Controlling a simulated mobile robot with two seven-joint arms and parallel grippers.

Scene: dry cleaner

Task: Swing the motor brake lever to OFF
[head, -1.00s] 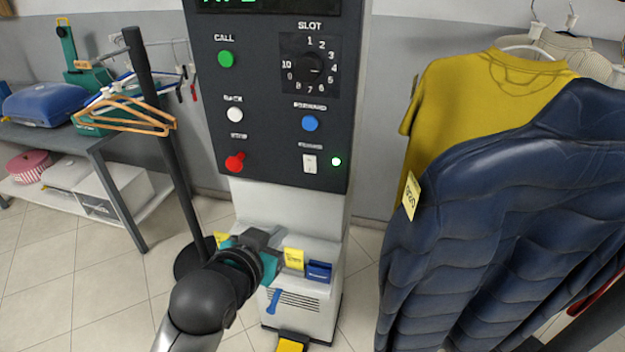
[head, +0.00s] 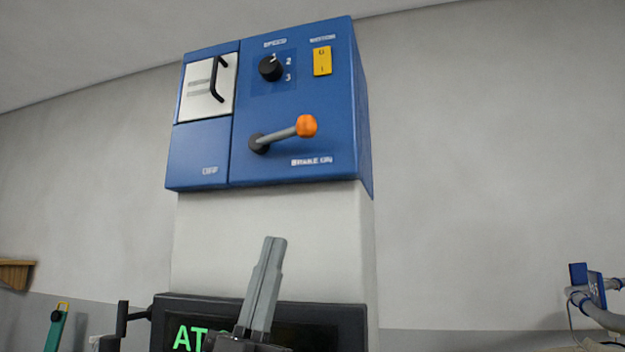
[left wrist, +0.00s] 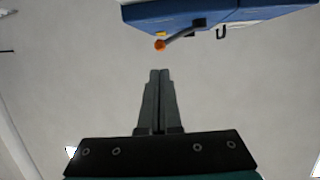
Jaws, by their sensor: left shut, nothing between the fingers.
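The motor brake lever (head: 283,134) is a grey rod with an orange ball knob on the front of the blue control box (head: 210,155). It points right and slightly up, its knob just above the "BRAKE ON" label; an "OFF" label is at the box's lower left. In the left wrist view the orange knob (left wrist: 159,45) is beyond the fingertips, under the box. My left gripper (head: 275,240) is shut and empty, pointing up below the box and apart from the lever; its fingers also show in the left wrist view (left wrist: 160,72). My right gripper is not in view.
The box also has a speed knob (head: 271,68), a yellow motor switch (head: 322,61) and a small panel with a black handle (head: 217,79). Below is the white column (head: 230,240) with a dark display (head: 330,320). Wall space beside the box is clear.

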